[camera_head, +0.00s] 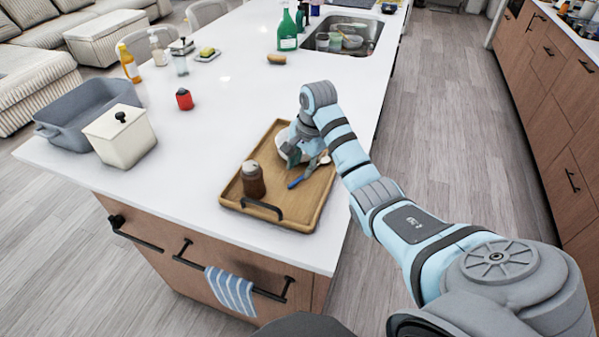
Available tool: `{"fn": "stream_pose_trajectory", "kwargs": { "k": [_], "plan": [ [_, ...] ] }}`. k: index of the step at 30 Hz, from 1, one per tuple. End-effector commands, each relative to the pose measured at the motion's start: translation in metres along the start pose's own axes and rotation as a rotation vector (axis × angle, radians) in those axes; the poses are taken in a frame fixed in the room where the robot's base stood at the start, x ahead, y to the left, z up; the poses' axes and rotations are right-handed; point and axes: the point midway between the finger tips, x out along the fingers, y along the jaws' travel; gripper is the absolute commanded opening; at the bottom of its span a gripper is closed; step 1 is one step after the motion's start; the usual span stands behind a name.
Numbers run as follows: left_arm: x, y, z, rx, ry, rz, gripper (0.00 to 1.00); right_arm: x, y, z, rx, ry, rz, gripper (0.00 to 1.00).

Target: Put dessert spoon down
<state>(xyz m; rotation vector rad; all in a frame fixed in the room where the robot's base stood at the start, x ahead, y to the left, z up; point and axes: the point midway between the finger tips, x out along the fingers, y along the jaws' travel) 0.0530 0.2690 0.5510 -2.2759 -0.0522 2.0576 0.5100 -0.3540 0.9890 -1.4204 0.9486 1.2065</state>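A spoon with a blue handle (297,182) slants across the wooden tray (232,186), its other end pointing up and right. A white bowl (282,143) is on the tray, largely hidden by my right gripper. My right gripper (297,158) is low over the tray, at the bowl and close to the spoon. Its fingertips are small and partly hidden, so I cannot tell whether they are open or shut, or whether they touch the spoon. My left gripper is out of view.
A brown jar (253,180) stands at the tray's left side. A red timer-like item (184,99), a cream canister (121,136) and a grey basin (75,112) are farther left. The sink (345,36) is at the back. The countertop (200,150) left of the tray is clear.

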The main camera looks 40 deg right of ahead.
Motion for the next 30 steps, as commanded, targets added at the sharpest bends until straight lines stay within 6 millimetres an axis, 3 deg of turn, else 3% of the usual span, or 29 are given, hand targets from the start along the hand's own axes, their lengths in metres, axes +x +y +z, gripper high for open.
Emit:
{"fn": "stream_pose_trajectory", "kwargs": {
  "k": [5,6,9,30],
  "plan": [
    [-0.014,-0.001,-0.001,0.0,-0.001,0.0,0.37,-0.058,-0.001,-0.001,0.0,0.003,-0.004,0.32],
    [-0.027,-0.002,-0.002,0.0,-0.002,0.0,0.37,-0.069,-0.001,-0.001,0.001,0.002,0.001,0.32],
    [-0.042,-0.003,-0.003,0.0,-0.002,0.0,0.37,-0.082,-0.001,-0.001,0.001,0.001,0.0,0.32],
    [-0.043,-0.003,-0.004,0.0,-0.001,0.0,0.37,-0.081,0.0,0.0,0.0,0.0,0.0,0.32]
  ]
}}
